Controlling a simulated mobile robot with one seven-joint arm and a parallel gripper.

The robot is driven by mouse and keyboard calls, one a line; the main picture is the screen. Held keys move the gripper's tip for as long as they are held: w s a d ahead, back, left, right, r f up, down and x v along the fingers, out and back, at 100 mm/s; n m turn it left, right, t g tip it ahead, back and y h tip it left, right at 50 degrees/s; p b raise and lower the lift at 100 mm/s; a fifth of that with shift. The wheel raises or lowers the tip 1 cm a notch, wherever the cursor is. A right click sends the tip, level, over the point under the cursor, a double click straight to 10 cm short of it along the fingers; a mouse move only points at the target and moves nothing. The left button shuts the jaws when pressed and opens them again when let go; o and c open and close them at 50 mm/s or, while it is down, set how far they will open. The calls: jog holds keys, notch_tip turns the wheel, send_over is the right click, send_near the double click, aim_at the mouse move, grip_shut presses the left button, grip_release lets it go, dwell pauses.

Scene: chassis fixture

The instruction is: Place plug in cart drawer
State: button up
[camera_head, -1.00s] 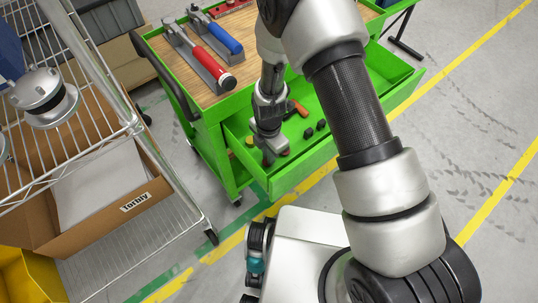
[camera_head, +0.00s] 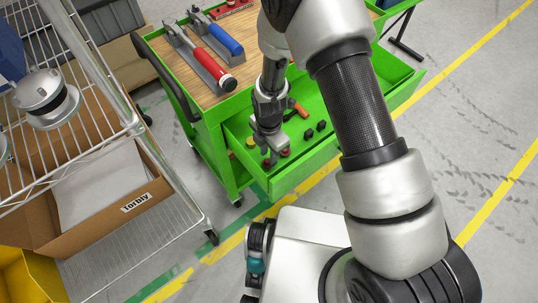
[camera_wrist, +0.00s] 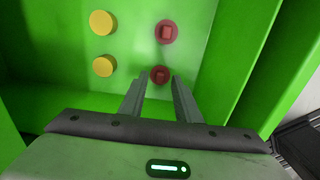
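The pulled-out green cart drawer (camera_head: 325,150) holds small round plugs. Two red plugs, one (camera_wrist: 160,74) nearer and one (camera_wrist: 166,31) farther, lie on its floor in the wrist view. Two yellow plugs (camera_wrist: 102,22) (camera_wrist: 103,66) lie left of them. In the head view, red plugs (camera_head: 266,162) show just below my gripper (camera_head: 274,150).
Black pieces (camera_head: 308,134) and an orange-handled tool (camera_head: 298,109) lie farther along the drawer. Clamps with red and blue handles (camera_head: 207,58) sit on the cart's wooden top (camera_head: 175,68). A wire shelf (camera_head: 130,125) with a cardboard box (camera_head: 150,192) stands at the left.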

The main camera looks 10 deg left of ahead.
jog(key=d+r+m+t+p, duration=0.1)
jog(key=d+r+m, duration=0.3)
jog(key=r, duration=0.7)
jog(key=w+d+r+m+t, duration=0.1)
jog(key=d+r+m, duration=0.4)
jog(key=r, duration=0.7)
jog(key=d+r+m+t+p, duration=0.1)
jog(key=d+r+m, duration=0.3)
jog(key=r, duration=0.7)
jog(key=s+d+r+m+t, duration=0.2)
jog(key=s+d+r+m, duration=0.9)
jog(key=m, duration=0.3)
jog(key=shift+s+r+m+t, duration=0.2)
jog(key=shift+s+m+t, duration=0.15)
jog(key=shift+s, duration=0.55)
jog(key=shift+c, duration=0.2)
